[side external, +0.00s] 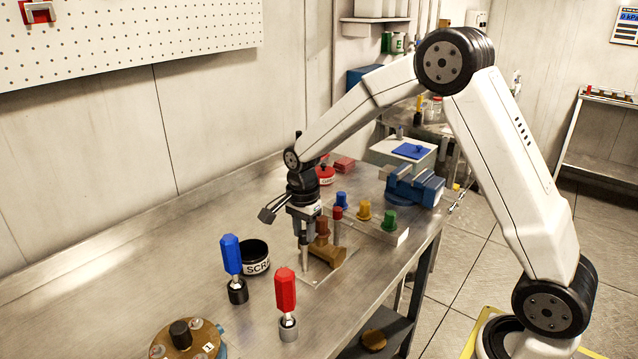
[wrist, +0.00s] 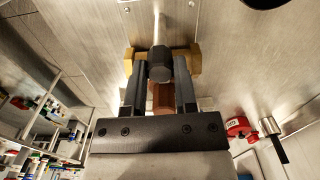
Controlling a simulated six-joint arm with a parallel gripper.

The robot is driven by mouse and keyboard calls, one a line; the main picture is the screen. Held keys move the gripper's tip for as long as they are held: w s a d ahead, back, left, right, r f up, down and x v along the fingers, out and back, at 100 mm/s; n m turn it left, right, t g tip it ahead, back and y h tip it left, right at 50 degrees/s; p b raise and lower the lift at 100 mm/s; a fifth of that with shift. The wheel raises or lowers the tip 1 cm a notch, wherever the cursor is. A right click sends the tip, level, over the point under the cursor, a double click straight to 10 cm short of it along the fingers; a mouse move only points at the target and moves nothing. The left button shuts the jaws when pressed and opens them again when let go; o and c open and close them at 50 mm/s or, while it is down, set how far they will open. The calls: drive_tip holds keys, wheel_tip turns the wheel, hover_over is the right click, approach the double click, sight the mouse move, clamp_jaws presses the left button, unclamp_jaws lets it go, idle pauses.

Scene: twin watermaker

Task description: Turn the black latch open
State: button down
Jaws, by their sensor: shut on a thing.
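A dark faceted grip, apparently the black latch (wrist: 160,66), sits between my fingertips in the wrist view, with a pale metal rod (wrist: 159,28) running away from it. My gripper (wrist: 157,72) is shut on it. Behind it is a brass body (wrist: 187,60) with a red-brown cylinder (wrist: 162,97). In the side external view my gripper (side external: 305,232) points down just left of the brass body (side external: 330,253) and its red-brown knob (side external: 322,228), on a thin plate. There the latch is mostly hidden by the gripper, and its exact turn angle cannot be told.
A blue-handled tool (side external: 231,254), a red-handled tool (side external: 286,290) and a black scrap cup (side external: 255,258) stand left of and in front of the gripper. A block with colored knobs (side external: 391,236) and a blue vise (side external: 414,187) are to the right. The bench's left is clear.

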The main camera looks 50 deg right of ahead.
drive_tip(key=n, duration=1.7)
drive_tip(key=shift+n, duration=0.3)
idle(0.4)
drive_tip(key=shift+c, duration=2)
unclamp_jaws()
